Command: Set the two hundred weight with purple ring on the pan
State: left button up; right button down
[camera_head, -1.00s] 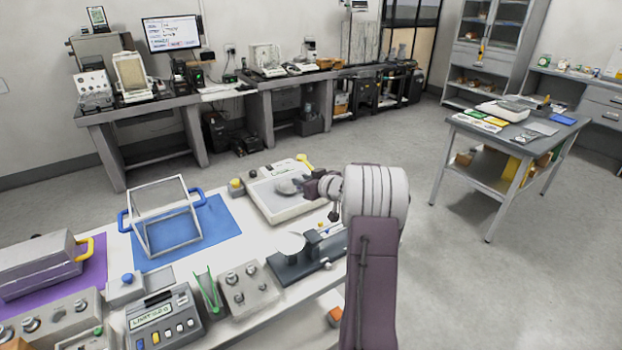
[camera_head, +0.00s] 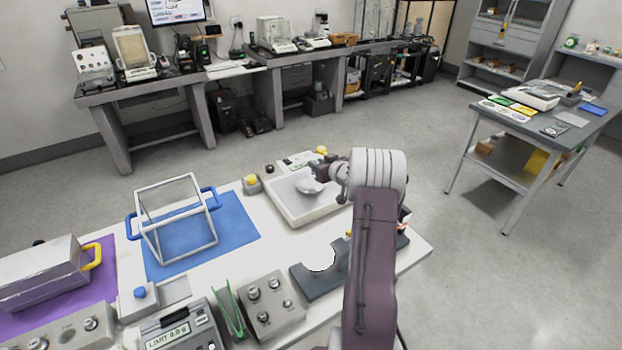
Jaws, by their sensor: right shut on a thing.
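My right gripper (camera_head: 322,172) is over the far right part of a white balance-like tray (camera_head: 318,212). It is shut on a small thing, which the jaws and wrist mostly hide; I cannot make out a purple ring. Whether the held thing touches the pan I cannot tell. A grey block (camera_head: 268,312) with several metal knobbed weights stands at the near edge of the table. My left gripper is not in view.
A dark-based balance (camera_head: 322,284) with a bright round plate stands close to my right arm. An open clear-sided frame with blue handles (camera_head: 177,228) stands on a blue mat (camera_head: 240,222). A grey box (camera_head: 45,272), green tweezers (camera_head: 228,308) and a display unit (camera_head: 180,335) are left.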

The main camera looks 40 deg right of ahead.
jog(key=shift+w+a+f, duration=0.5)
jog(key=shift+w, duration=0.3)
jog(key=shift+r, duration=0.1)
notch_tip(320, 180, down, 4)
jog(key=shift+f+b, duration=0.15)
jog(key=shift+b, duration=0.2)
jog(key=shift+f, duration=0.1)
jog(key=c, duration=1.2)
grip_release()
jog(key=shift+c, duration=0.2)
